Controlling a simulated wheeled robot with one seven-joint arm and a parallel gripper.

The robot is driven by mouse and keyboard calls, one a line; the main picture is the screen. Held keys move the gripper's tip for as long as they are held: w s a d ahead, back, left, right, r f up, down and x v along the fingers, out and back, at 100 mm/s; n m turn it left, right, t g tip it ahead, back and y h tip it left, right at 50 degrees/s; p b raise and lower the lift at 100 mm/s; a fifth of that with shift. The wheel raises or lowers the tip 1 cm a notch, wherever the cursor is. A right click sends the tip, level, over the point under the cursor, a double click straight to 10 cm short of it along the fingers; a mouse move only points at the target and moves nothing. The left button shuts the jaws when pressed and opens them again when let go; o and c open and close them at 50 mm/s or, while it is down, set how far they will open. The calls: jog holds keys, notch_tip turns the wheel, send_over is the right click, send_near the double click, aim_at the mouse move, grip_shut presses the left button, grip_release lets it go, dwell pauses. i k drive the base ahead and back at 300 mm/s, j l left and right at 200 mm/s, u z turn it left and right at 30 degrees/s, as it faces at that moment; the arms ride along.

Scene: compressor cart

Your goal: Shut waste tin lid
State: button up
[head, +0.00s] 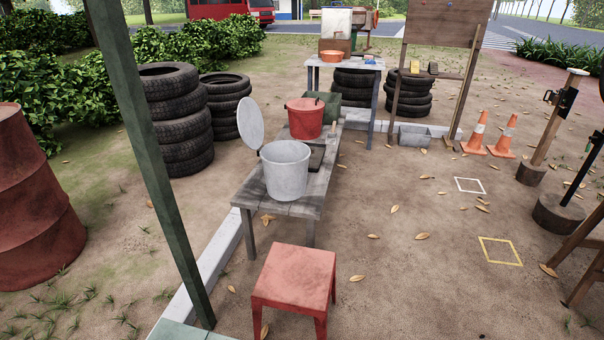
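A grey round tin (286,172) with an open top stands on the near end of a low wooden bench (290,208). It looks like the waste tin. Its grey disc lid (250,122) stands open, nearly upright, at the tin's back left rim. The inside of the tin shows only in part. My gripper is not in view.
A red bucket (305,117) stands behind the tin on the bench. A red stool (294,277) is in front. A green post (150,150) rises at the left, near stacked tyres (180,125). Bare ground to the right of the bench is mostly clear.

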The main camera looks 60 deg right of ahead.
aim_at(250, 122)
jog(key=i+z, duration=0.2)
jog(key=z, duration=0.95)
jog(key=k, duration=0.65)
jog(key=i+l+z, duration=0.1)
jog(key=z, duration=1.05)
jog(key=i+j, duration=0.15)
jog(key=i, duration=0.45)
jog(key=i+j, duration=0.2)
jog(key=i, duration=0.4)
jog(key=i+j, duration=0.15)
jog(key=i, duration=2.35)
jog(key=i+u, duration=0.15)
jog(key=i, duration=0.3)
jog(key=i+l+u, duration=0.2)
jog(key=i, duration=0.25)
jog(key=i+l+u, duration=0.15)
jog(key=i, duration=0.3)
